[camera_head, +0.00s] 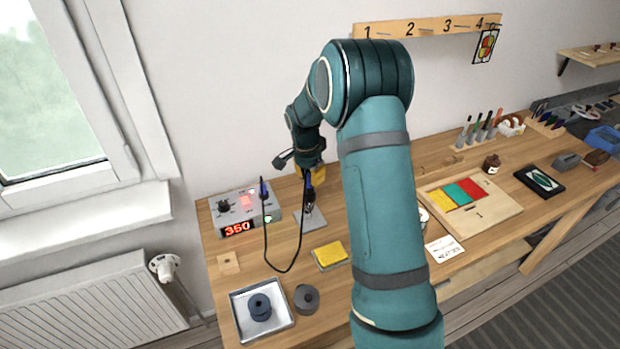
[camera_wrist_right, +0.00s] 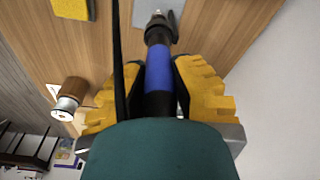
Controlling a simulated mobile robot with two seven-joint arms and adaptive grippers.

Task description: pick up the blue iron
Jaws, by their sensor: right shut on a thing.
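The blue iron (camera_wrist_right: 158,68) is a pen-shaped tool with a blue grip and a dark, pointed front end. My right gripper (camera_wrist_right: 158,78) has its yellow fingers shut on either side of the blue grip. In the head view my right gripper (camera_head: 311,172) is at the back of the bench, and the iron (camera_head: 309,193) hangs below it, tip down, over a grey plate (camera_head: 312,219). I cannot tell whether the tip touches the plate. A black cable loops from the station with the red 350 display (camera_head: 238,212). My left gripper is not in view.
A yellow sponge (camera_head: 329,256), a metal tray (camera_head: 238,301) with a dark spool, and a grey round piece (camera_head: 306,298) lie in front. My right arm hides the bench middle. A wooden board (camera_head: 500,219) with coloured panels lies to the right.

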